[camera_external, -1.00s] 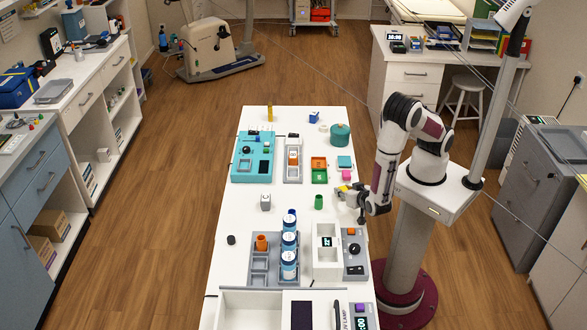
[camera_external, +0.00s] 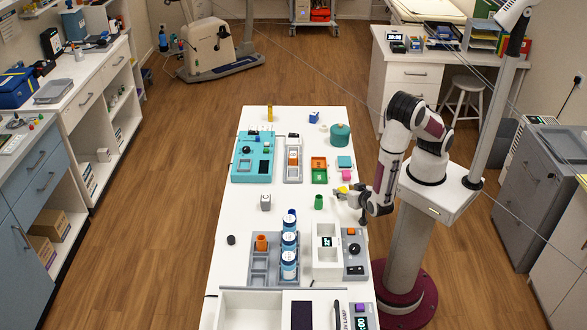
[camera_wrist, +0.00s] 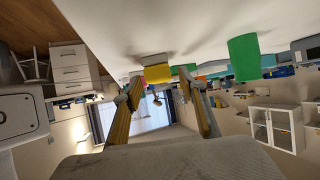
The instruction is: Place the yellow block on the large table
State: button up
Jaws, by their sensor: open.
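The yellow block (camera_external: 343,189) is on the large white table (camera_external: 225,235), near its right edge. My gripper (camera_external: 345,197) is low over the table beside the block, in front of my arm. In the wrist view, which looks along the table and shows it at the top, the yellow block (camera_wrist: 158,74) appears between and just beyond the tips of my gripper (camera_wrist: 160,92). The two fingers are apart with nothing held between them. I cannot tell the exact gap between the fingertips and the block.
A green cylinder (camera_external: 319,202) stands left of my gripper and also shows in the wrist view (camera_wrist: 243,58). A pink block (camera_external: 346,175) is just behind the yellow block. A white holder (camera_external: 327,242) stands in front. Clear tabletop lies around the grey cube (camera_external: 265,202).

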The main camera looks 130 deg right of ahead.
jog(key=v, duration=1)
jog(key=shift+w+a+r, duration=0.1)
jog(key=shift+a+r, duration=0.05)
jog(key=shift+a, duration=0.2)
dwell(0.4)
